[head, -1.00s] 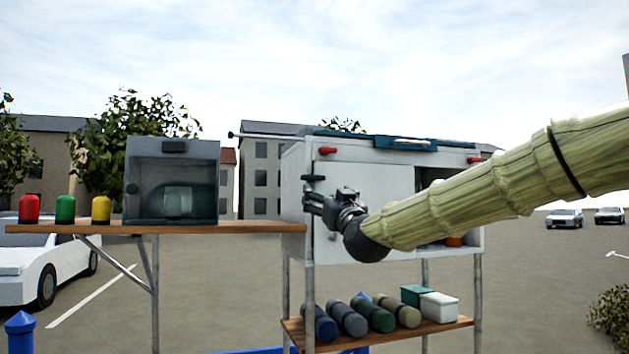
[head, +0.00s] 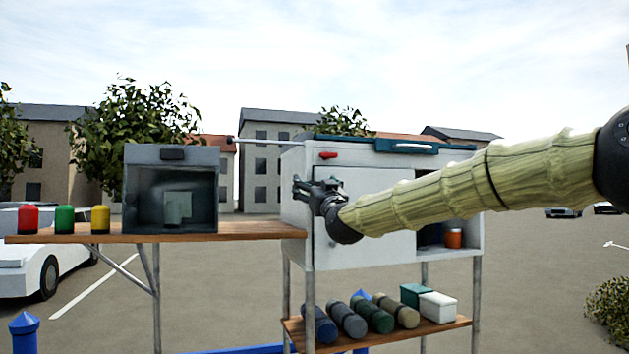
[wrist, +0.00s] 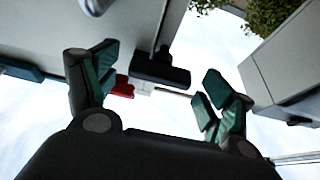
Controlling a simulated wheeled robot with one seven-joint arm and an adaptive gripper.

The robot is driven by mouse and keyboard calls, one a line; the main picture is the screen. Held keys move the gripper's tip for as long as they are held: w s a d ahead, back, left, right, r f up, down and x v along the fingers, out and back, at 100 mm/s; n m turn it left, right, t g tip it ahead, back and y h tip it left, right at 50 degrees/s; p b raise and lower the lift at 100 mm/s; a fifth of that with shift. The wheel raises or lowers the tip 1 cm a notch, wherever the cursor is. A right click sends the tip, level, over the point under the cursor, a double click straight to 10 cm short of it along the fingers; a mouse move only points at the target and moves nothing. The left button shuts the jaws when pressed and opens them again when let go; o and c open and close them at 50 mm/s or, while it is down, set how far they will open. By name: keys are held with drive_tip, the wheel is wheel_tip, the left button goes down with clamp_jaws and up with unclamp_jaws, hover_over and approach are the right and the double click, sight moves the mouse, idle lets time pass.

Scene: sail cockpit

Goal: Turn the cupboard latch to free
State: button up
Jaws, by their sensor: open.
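The cupboard (head: 298,245) is a white box on thin legs, with a white door (head: 380,185) covering the left of its front. The latch (wrist: 160,68) is a short black bar on a small mount, seen in the wrist view between my fingers. In the head view my gripper hides it at the cupboard's upper left edge. My gripper (head: 302,190) is open at that edge. In the wrist view the fingers of my gripper (wrist: 158,78) stand apart, one on each side of the latch, with visible gaps. Contact cannot be told.
A red knob (head: 328,155) sits just above the latch area and also shows close by in the wrist view (wrist: 123,87). A shelf at left holds a grey box (head: 172,222) and coloured bottles. An orange container (head: 453,238) stands in the cupboard's open right part. Rolls lie below.

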drive_tip(key=shift+w+r, duration=0.15)
drive_tip(key=shift+w, duration=0.05)
drive_tip(key=c, duration=1)
